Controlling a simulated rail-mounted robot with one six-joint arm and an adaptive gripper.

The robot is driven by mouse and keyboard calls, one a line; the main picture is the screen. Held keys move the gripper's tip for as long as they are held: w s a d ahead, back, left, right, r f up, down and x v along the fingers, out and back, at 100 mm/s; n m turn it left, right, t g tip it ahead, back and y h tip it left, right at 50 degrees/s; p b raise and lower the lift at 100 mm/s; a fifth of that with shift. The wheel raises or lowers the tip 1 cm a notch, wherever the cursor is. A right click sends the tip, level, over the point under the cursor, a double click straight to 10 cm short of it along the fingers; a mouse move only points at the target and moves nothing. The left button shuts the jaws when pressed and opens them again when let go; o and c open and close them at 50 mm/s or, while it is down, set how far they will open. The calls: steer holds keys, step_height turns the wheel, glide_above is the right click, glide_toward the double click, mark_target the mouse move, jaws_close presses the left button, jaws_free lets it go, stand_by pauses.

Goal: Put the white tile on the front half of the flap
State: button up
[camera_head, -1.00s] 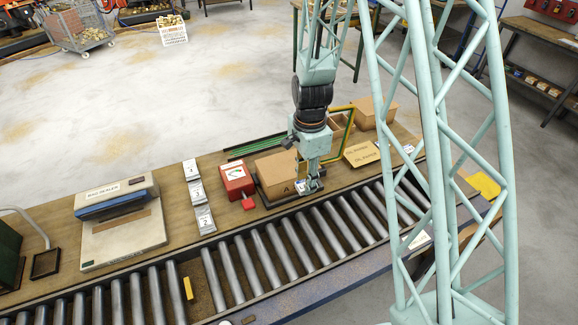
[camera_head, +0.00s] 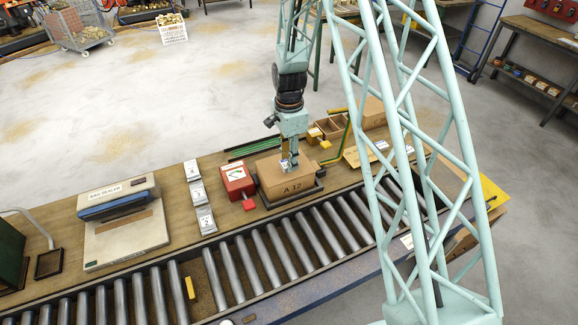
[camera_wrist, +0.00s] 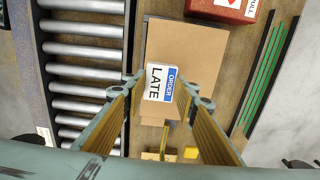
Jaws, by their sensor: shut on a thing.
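The white tile (camera_wrist: 160,82), with a blue band and the words LATE and ORDER, is between my fingertips in the wrist view. My gripper (camera_wrist: 164,86) is shut on it. The closed cardboard box (camera_head: 286,181) marked A 12 stands in a dark tray at the conveyor's far side. Its flat brown top flap (camera_wrist: 190,50) lies under the tile in the wrist view. In the head view my gripper (camera_head: 289,166) points down over the box top. I cannot tell whether the tile touches the flap.
A red box (camera_head: 235,181) stands just left of the cardboard box. Several numbered white plates (camera_head: 198,195) and a bag sealer (camera_head: 122,220) lie farther left. The roller conveyor (camera_head: 270,255) runs along the front. Green strips (camera_head: 250,148) lie behind; small bins (camera_head: 328,128) stand behind right.

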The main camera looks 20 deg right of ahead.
steer(key=shift+f, duration=0.15)
steer(key=shift+f+p, duration=0.3)
steer(key=shift+f, duration=1.3)
steer(key=shift+f, duration=0.2)
steer(key=o, duration=0.8)
steer(key=shift+o, duration=0.2)
steer(key=shift+r, duration=0.2)
steer(key=shift+r+b, duration=0.35)
steer(key=shift+r, duration=5.7)
steer(key=shift+r, duration=0.1)
